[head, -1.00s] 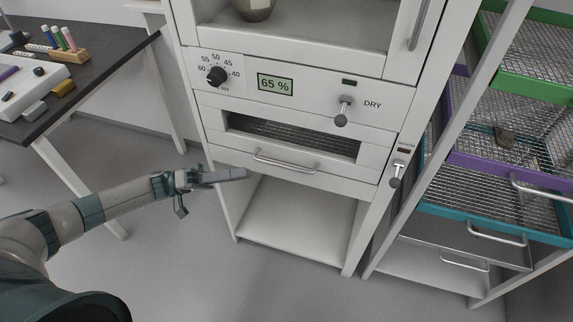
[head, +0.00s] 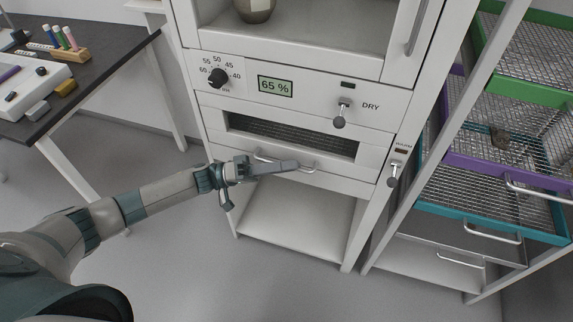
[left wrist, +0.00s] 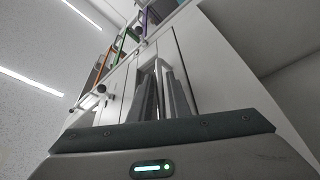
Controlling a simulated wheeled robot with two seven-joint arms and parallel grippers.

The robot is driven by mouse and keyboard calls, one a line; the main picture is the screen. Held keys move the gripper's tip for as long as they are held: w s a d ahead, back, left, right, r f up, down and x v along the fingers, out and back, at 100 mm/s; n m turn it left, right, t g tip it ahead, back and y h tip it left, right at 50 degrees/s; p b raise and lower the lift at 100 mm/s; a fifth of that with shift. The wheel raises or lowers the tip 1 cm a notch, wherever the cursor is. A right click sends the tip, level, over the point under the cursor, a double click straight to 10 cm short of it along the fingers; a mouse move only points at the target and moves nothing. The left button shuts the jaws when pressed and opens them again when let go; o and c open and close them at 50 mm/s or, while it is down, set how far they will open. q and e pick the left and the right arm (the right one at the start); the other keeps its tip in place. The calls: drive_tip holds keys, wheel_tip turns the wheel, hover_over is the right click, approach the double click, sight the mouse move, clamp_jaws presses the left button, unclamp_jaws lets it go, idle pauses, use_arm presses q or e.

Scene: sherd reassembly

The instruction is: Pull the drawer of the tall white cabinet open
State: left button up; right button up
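The tall white cabinet (head: 215,150) stands in the middle of the head view. Its drawer (head: 340,172) looks shut, below a dark slot with mesh inside. The drawer has a metal bar handle (head: 309,168), partly hidden by my left gripper. My left gripper (head: 294,164) reaches in from the left, its fingers pointing right across the front of the handle. I cannot tell whether they touch it. My right gripper is not in view.
Above the drawer are a dial (head: 217,77), a 65 % display (head: 275,86) and a DRY lever (head: 342,112). Another lever (head: 393,175) is on the right post. A rack of mesh trays (head: 480,165) stands right, a dark table (head: 100,75) left. The bay below the drawer is empty.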

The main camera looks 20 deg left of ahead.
use_arm(q)
clamp_jaws()
idle(1.4)
